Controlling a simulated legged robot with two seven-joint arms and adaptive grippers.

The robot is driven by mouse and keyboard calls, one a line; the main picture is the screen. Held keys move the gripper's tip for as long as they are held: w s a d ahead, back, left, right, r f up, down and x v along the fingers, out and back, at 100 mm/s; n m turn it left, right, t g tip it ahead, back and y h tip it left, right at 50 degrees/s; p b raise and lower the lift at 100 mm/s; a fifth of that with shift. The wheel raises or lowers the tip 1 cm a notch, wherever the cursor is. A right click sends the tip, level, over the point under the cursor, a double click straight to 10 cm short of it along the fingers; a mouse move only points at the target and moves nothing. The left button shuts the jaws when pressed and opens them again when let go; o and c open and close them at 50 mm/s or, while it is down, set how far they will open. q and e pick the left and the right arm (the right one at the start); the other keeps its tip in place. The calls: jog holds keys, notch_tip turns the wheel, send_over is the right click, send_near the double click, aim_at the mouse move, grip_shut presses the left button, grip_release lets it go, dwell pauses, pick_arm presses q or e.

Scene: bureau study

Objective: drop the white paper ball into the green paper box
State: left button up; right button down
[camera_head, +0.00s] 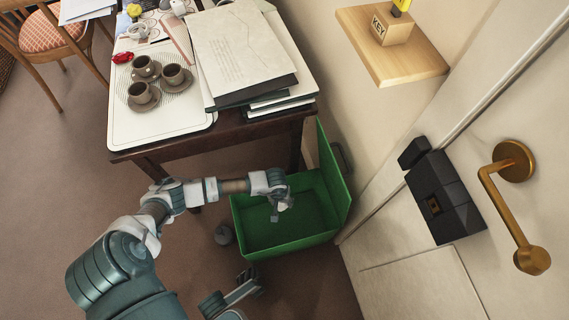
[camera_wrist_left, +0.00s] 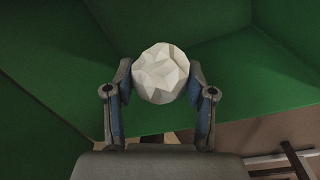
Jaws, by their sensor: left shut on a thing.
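The white paper ball (camera_wrist_left: 160,74) is held between the two fingers of my left gripper (camera_wrist_left: 158,88) in the left wrist view. In the head view my left gripper (camera_head: 278,207) hangs over the opening of the green paper box (camera_head: 262,242), and the ball (camera_head: 284,204) shows small and pale at its tip. The box stands on the floor with its lid raised on the right side. Its green inner walls fill much of the left wrist view (camera_wrist_left: 50,65). My right gripper (camera_head: 243,290) shows partly at the bottom of the head view; its finger opening is unclear.
A dark wooden desk (camera_head: 235,130) stands behind the box, with papers (camera_head: 240,45) and a tray (camera_head: 120,122) of cups. The door (camera_head: 400,285) with a brass handle (camera_head: 500,195) is close on the right.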

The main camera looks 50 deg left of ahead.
pick_arm(q)
jog(key=shift+d+r, duration=0.1)
jog(key=o, duration=0.8)
jog(key=shift+s+a+r, duration=0.1)
jog(key=shift+a+r, duration=0.05)
jog(key=shift+r, duration=1.8)
jog(key=shift+s+a+r, duration=0.1)
jog(key=shift+a+r, duration=0.05)
jog(key=shift+r, duration=1.8)
jog(key=shift+s+a+r, duration=0.1)
jog(key=shift+a+r, duration=0.05)
jog(key=shift+r, duration=1.8)
